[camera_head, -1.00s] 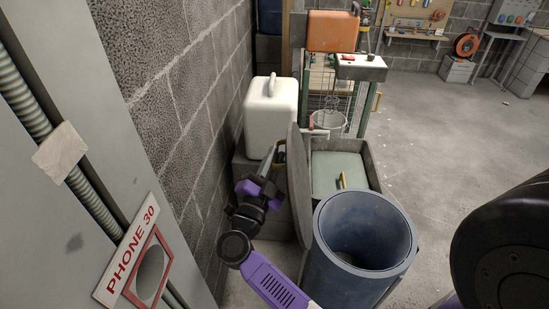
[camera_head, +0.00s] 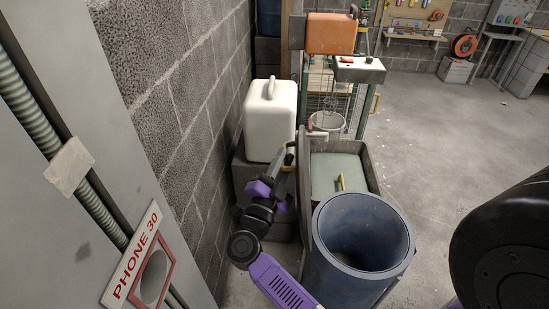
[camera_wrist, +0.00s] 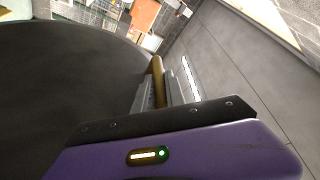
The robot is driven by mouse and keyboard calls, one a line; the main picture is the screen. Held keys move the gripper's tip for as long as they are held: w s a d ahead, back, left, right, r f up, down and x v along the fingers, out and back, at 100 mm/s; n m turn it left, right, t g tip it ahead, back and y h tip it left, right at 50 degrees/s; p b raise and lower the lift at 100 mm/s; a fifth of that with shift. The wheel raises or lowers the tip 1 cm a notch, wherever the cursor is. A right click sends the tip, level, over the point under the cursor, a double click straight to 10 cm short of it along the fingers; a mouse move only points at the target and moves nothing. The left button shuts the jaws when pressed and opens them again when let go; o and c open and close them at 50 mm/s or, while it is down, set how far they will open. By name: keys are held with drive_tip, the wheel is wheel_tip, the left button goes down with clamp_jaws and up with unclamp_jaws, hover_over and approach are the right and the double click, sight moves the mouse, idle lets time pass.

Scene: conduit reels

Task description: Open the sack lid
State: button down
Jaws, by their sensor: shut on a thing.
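The sack lid is a thin grey panel that stands near upright and nearly edge-on in the head view (camera_head: 303,185), at the left side of the open blue bin (camera_head: 322,255). In the wrist view the lid (camera_wrist: 65,100) is a large dark rounded surface on the left. Its brass-yellow handle (camera_wrist: 157,75) lies between my fingers, and part of it shows in the head view (camera_head: 290,144). My gripper (camera_wrist: 163,92) is shut on this handle, on the lid's left side in the head view (camera_head: 286,158). The grip is partly hidden there.
A pale green lid (camera_head: 326,172) with a yellow handle lies flat behind the bin. A white canister (camera_head: 270,125) stands on a block by the wall, close to my gripper. An orange case (camera_head: 331,32) is behind. Floor on the right (camera_head: 450,130) is clear.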

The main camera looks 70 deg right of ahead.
drive_tip(key=s+d+r+m+g+y+p, duration=0.1)
drive_tip(key=s+d+m+p, duration=0.1)
drive_tip(key=s, duration=0.5)
drive_tip(key=shift+s+d+r+m+p, duration=0.35)
drive_tip(key=shift+m+p, duration=0.2)
drive_tip(key=shift+m, duration=0.25)
drive_tip(key=c, duration=1.7)
unclamp_jaws()
drive_tip(key=shift+f, duration=0.1)
drive_tip(key=a+b, duration=0.1)
drive_tip(key=a, duration=0.2)
drive_tip(key=a+f, duration=0.1)
drive_tip(key=a, duration=0.2)
drive_tip(key=shift+a+f+b, duration=0.15)
drive_tip(key=shift+f+b, duration=0.05)
drive_tip(key=shift+b, duration=0.15)
drive_tip(key=shift+a, duration=0.7)
